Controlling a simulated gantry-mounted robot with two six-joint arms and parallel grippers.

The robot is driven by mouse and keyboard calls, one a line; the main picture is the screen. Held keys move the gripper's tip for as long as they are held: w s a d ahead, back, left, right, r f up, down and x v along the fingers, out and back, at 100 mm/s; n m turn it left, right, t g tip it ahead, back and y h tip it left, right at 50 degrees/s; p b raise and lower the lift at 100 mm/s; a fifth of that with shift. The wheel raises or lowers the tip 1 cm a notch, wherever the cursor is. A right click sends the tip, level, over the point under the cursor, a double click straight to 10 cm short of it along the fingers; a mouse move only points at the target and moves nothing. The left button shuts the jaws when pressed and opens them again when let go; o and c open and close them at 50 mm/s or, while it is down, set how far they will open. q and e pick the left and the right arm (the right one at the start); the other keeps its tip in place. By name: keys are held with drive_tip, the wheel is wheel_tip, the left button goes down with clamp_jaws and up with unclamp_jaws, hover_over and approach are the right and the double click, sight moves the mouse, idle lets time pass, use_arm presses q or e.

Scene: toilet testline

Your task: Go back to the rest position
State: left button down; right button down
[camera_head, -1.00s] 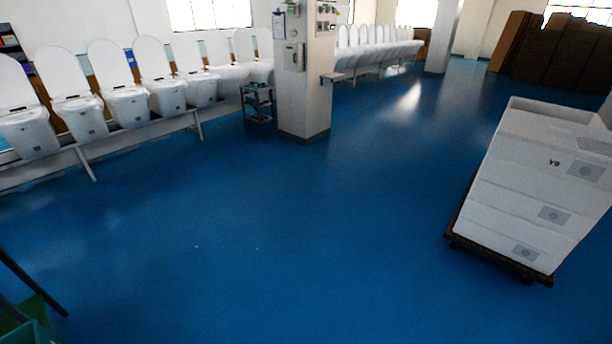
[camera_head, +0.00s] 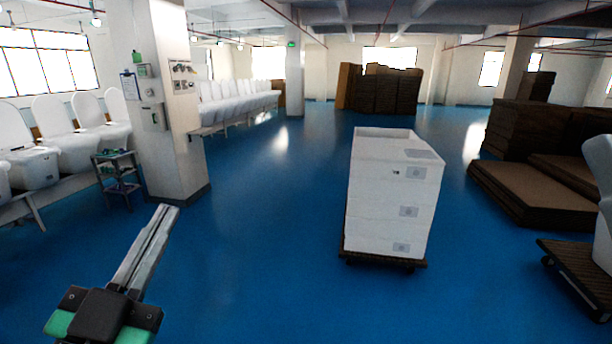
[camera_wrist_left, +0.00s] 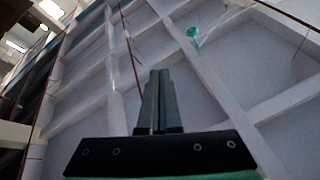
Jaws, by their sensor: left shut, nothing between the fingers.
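My left gripper (camera_head: 166,213) is in the lower left of the head view, with its long fingers pointing up and slightly right. The fingers lie together and hold nothing. In the left wrist view the shut fingers (camera_wrist_left: 160,75) point up toward the white ceiling beams. No object is near the fingertips. My right gripper shows in neither view.
White boxes (camera_head: 390,195) are stacked on a dolly in the middle. A pillar (camera_head: 165,110) and small shelf cart (camera_head: 120,178) stand at left beside a row of toilets (camera_head: 60,140). Brown stacks (camera_head: 530,130) stand at right. The blue floor between is clear.

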use_arm(q)
drive_tip(key=s+r+n+t, duration=0.5)
drive_tip(key=s+r, duration=0.6)
drive_tip(key=s, duration=0.1)
wheel_tip(320, 180, up, 15)
drive_tip(key=p, duration=1.4)
drive_tip(key=shift+w+a+p, duration=0.2)
drive_tip(key=shift+a+p, duration=0.1)
drive_tip(key=shift+a, duration=0.05)
drive_tip(key=shift+f, duration=0.1)
